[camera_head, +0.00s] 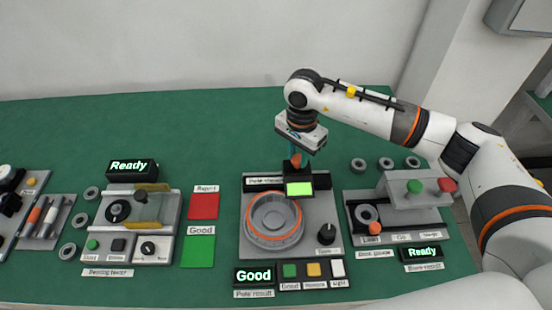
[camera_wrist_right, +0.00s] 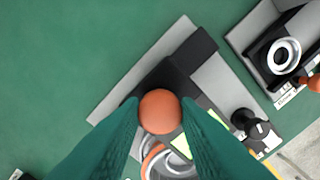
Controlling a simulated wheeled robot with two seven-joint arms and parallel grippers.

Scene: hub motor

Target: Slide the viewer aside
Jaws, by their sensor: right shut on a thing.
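The viewer (camera_head: 299,184) is a black block with a lit green screen, standing over the back edge of the round grey ring part with an orange rim (camera_head: 273,222) on its grey station plate (camera_head: 251,247). In the wrist view the dark viewer body (camera_wrist_right: 168,78) lies beneath an orange ball knob (camera_wrist_right: 161,111). My right gripper (camera_head: 297,157) comes down from above, and its teal fingers (camera_wrist_right: 160,114) are shut on the orange knob. The fingers and knob hide part of the viewer and ring in the wrist view. My left gripper is not in view.
A black knob (camera_head: 326,234) stands right of the ring. A "Good" display (camera_head: 254,276) and coloured buttons (camera_head: 313,270) are in front. Green table behind is clear.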

